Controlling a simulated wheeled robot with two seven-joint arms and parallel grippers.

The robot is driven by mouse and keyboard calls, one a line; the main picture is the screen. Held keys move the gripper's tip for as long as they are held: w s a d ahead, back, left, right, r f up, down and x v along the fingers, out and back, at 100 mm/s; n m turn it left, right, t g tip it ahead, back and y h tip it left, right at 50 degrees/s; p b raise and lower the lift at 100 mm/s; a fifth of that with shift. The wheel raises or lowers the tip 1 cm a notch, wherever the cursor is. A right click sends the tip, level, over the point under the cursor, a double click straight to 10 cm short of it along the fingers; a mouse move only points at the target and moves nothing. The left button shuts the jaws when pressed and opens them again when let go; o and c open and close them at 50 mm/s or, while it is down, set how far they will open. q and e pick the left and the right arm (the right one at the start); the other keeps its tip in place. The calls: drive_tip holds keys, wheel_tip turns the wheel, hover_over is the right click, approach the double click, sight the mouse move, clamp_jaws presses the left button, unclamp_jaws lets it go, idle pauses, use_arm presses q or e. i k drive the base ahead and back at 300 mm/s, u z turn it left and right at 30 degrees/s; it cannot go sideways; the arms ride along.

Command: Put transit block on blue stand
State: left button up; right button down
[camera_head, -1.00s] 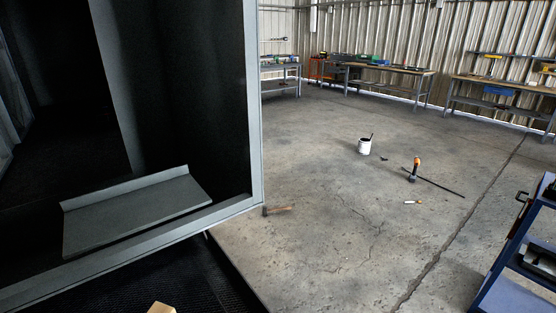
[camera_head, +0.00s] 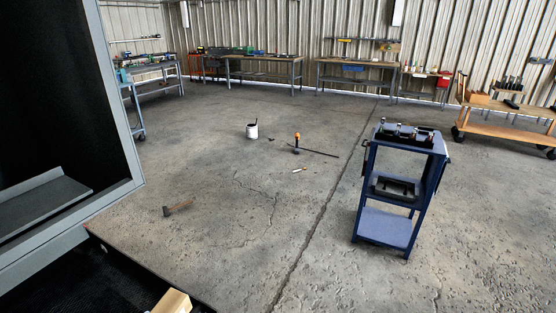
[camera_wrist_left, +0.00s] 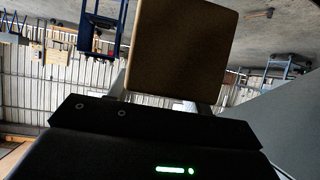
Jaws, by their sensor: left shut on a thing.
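The transit block, a tan wooden block (camera_head: 172,302), shows at the bottom edge of the head view, partly cut off. In the left wrist view the same block (camera_wrist_left: 182,45) fills the upper middle. My left gripper (camera_wrist_left: 160,95) is shut on it, with a finger at each side; the block hides part of the fingers. The blue stand (camera_head: 387,228) is a shelved frame on the right of the floor, well apart from the block. Dark items lie on its top and middle shelf, and its lowest shelf looks bare. My right gripper is out of view.
A dark grey enclosure (camera_head: 133,185) stands at the left. A hammer (camera_head: 178,207), a white pot (camera_head: 252,131), an orange-handled tool (camera_head: 297,141) and a dark rod (camera_head: 320,152) are on the concrete floor. Workbenches line the back wall. A wooden cart (camera_head: 505,118) stands far right.

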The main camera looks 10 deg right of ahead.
sight(385, 127)
drive_tip(key=z, duration=0.4)
drive_tip(key=i, duration=0.45)
drive_tip(key=z, duration=0.7)
drive_tip(key=i, duration=1.9)
drive_tip(key=z, duration=0.55)
drive_tip(key=i, duration=1)
drive_tip(key=z, duration=0.05)
